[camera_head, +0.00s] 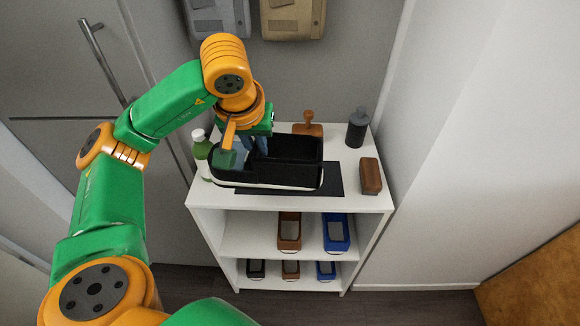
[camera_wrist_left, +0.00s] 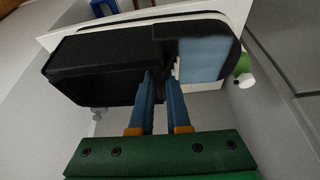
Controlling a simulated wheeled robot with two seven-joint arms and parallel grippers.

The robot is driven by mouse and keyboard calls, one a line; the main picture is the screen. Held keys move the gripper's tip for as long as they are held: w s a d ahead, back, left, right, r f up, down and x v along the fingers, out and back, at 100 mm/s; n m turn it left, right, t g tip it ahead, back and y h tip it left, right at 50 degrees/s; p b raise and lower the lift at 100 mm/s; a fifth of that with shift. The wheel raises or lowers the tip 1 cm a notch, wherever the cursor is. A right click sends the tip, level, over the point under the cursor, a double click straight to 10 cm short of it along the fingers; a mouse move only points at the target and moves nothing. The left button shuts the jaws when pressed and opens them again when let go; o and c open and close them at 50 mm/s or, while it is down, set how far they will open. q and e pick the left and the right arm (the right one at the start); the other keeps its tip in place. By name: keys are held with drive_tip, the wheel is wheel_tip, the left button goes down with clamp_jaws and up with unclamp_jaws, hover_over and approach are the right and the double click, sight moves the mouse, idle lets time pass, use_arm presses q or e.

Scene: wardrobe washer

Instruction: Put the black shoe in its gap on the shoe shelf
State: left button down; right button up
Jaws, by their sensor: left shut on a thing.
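The black shoe (camera_head: 297,149) has a white sole edge and lies sideways over the dark mat on the shoe shelf's top, its toe to the left. I cannot tell whether it touches the mat. My left gripper (camera_head: 257,146) is shut on the shoe's opening edge. In the left wrist view the fingers (camera_wrist_left: 161,82) reach the shoe (camera_wrist_left: 105,62), which fills much of the picture. The white shoe shelf (camera_head: 215,199) has a middle board with a bare stretch (camera_head: 250,235) left of a brown shoe (camera_head: 289,232) and a blue shoe (camera_head: 336,233). My right gripper is out of view.
On the top stand a green-white bottle (camera_head: 201,146), a wooden-handled thing (camera_head: 308,127), a dark bottle (camera_head: 357,128) and a brown brush-like block (camera_head: 370,176). The bottom board holds small black (camera_head: 256,269), brown (camera_head: 290,269) and blue (camera_head: 326,270) shoes. Bags hang behind.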

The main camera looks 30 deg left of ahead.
sight(275, 137)
use_arm(q)
drive_tip(key=w, duration=0.2)
drive_tip(key=w+f+p, duration=0.1)
drive_tip(key=w, duration=0.1)
drive_tip(key=w+f+p, duration=0.1)
drive_tip(key=w, duration=0.1)
drive_tip(key=shift+w+a+f, duration=0.2)
drive_tip(key=shift+a, duration=0.05)
drive_tip(key=p+x, duration=0.1)
drive_tip(key=x, duration=0.2)
drive_tip(key=w+x, duration=0.1)
drive_tip(key=x, duration=0.2)
drive_tip(key=d+p+x, duration=0.1)
drive_tip(key=x, duration=0.2)
drive_tip(key=shift+w+a+f+p, duration=0.1)
drive_tip(key=shift+w+p, duration=0.2)
drive_tip(key=shift+w, duration=0.15)
drive_tip(key=shift+w+f, duration=0.1)
drive_tip(key=shift+f, duration=0.25)
drive_tip(key=shift+f+b, duration=0.15)
drive_tip(key=shift+b, duration=0.25)
drive_tip(key=c, duration=0.9)
unclamp_jaws()
